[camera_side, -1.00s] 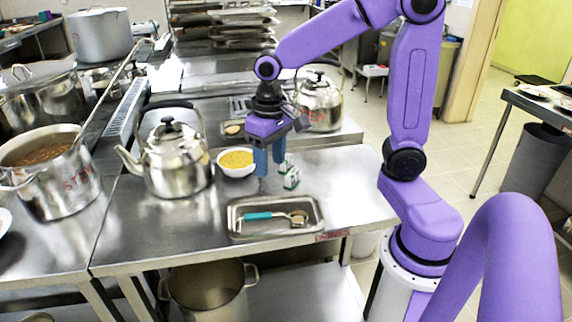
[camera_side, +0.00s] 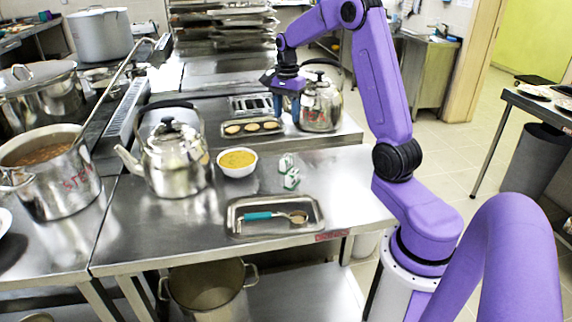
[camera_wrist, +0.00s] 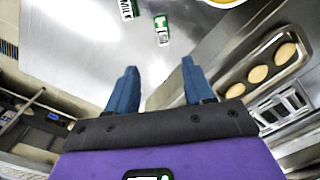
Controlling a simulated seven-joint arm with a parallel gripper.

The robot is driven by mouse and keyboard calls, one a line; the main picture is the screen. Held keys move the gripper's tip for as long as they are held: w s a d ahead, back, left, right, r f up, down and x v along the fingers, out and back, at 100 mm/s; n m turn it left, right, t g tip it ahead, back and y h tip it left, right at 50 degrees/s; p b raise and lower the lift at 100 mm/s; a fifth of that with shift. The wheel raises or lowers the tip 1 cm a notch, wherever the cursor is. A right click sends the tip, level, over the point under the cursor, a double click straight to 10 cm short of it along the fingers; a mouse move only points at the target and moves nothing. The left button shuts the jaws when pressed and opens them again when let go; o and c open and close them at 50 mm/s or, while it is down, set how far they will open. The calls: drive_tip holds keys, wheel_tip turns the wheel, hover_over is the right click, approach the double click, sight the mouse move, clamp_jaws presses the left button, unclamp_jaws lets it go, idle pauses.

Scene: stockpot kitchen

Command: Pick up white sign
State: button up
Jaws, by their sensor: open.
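Two small white-and-green sign-like blocks stand on the steel table, a farther one (camera_side: 286,162) and a nearer one (camera_side: 291,180), right of the yellow bowl. In the wrist view they show at the top, one with dark lettering reading like "MILK" (camera_wrist: 127,9) and another with a green face (camera_wrist: 162,30). I cannot tell which is the white sign.
A bowl of yellow food (camera_side: 238,172) and a kettle (camera_side: 175,155) stand left of the blocks. A tray (camera_side: 235,226) holding a teal-handled spoon (camera_side: 270,216) lies in front. A tray of round pastries (camera_side: 251,127) and another kettle (camera_side: 320,103) are behind.

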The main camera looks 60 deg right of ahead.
hover_over(286, 157)
drive_tip(key=f, duration=1.1)
drive_tip(key=shift+s, duration=0.2)
drive_tip(key=shift+w+f, duration=0.15)
drive_tip(key=shift+f, duration=1.35)
drive_tip(key=shift+w+f, duration=0.1)
drive_tip(key=shift+f, duration=1.35)
clamp_jaws()
